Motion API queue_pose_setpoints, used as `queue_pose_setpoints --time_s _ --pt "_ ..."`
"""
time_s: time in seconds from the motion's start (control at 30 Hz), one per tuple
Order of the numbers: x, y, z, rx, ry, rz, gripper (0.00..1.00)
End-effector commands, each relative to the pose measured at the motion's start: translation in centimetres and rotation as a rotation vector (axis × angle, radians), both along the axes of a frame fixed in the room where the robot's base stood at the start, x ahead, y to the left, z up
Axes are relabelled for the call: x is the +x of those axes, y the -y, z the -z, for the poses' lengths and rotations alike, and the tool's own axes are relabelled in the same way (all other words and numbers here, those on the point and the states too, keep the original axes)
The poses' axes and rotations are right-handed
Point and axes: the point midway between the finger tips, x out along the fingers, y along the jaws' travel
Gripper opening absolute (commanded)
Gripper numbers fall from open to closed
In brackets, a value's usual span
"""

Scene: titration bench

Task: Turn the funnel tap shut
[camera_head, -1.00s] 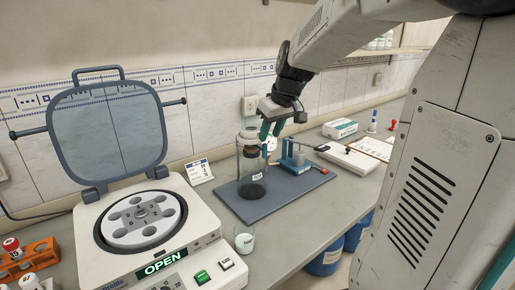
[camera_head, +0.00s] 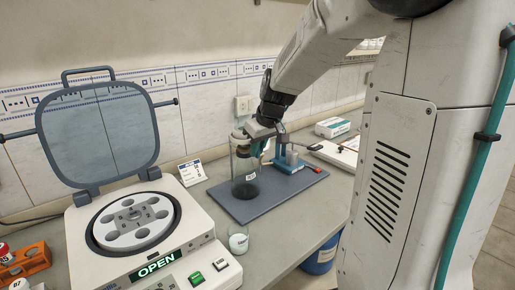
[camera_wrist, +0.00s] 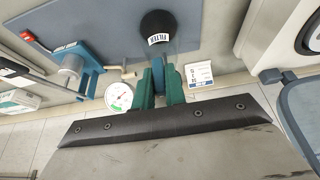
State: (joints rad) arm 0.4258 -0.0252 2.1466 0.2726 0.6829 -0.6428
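A clear glass vessel (camera_head: 240,168) with dark contents stands upright on a blue-grey mat (camera_head: 225,204). In the wrist view a dark round part labelled FILTER (camera_wrist: 158,22) shows beyond my fingertips. My gripper (camera_head: 258,147) is at the upper right side of the vessel. In the wrist view its green fingers stand close on both sides of a blue upright piece (camera_wrist: 158,70), which looks like the funnel tap's handle and fills the gap between them. The fingers hide most of the handle, so its turn angle is unclear. A round white gauge (camera_wrist: 118,96) is beside the fingers.
A blue stand with a metal cylinder (camera_wrist: 72,62) is on the mat close by. A centrifuge (camera_head: 137,228) with its lid up reads OPEN at left. A small sign card (camera_head: 191,172) stands behind the mat.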

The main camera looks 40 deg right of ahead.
Motion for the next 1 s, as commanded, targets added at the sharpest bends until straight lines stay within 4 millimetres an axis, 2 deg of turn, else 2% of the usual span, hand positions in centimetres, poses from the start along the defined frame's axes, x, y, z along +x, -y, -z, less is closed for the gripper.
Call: queue_pose_setpoints --time_s 0.27,0.47,1.0 --pt "-0.03 0.10 -0.02 0.028 -0.002 0.002 0.00" --pt "-0.05 0.32 0.05 0.121 -0.006 0.004 0.00" --pt "-0.01 0.92 0.29 0.605 -0.021 0.003 0.00"
